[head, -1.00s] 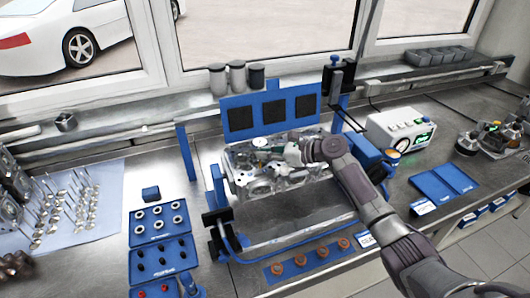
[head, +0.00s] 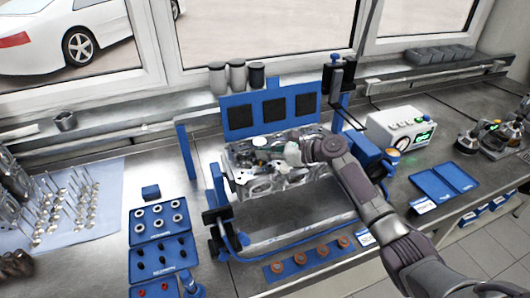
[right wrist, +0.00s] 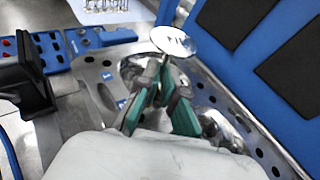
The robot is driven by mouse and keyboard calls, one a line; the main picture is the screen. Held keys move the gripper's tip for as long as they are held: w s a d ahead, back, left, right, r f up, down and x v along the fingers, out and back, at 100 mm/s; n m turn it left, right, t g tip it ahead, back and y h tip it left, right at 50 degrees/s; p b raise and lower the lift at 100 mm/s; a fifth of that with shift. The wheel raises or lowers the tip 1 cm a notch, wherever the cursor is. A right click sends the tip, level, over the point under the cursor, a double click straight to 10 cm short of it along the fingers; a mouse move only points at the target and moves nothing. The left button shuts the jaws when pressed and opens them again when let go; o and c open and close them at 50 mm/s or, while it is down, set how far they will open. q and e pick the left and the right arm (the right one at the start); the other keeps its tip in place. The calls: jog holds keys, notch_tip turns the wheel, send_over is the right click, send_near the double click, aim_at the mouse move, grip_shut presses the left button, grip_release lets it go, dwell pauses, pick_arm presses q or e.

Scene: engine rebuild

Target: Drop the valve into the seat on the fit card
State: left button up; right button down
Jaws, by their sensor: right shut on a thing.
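My right gripper (head: 276,150) is over the metal cylinder head (head: 262,182) in the blue stand. In the right wrist view, its green-padded fingers (right wrist: 163,78) are shut on the valve's stem. The valve (right wrist: 174,41) shows as a round, shiny disc with small dark marks, beyond the fingertips. Most of its stem is hidden between the fingers. The valve is too small to make out clearly in the head view. I cannot tell which thing is the fit card, and I see no clear seat under the valve. My left gripper is not in view.
A blue panel with black pads (head: 238,118) stands close behind the cylinder head. Blue trays of small parts (head: 146,240) lie to the left, beside a cloth with several valves (head: 108,225). A white device (head: 388,122) and a flat blue tray (head: 465,172) are to the right.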

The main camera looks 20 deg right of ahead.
jog(key=shift+s+f, duration=0.1)
jog(key=shift+f, duration=0.2)
jog(key=c, duration=1.2)
grip_release()
jog(key=shift+s+d, duration=0.1)
jog(key=shift+d, duration=0.05)
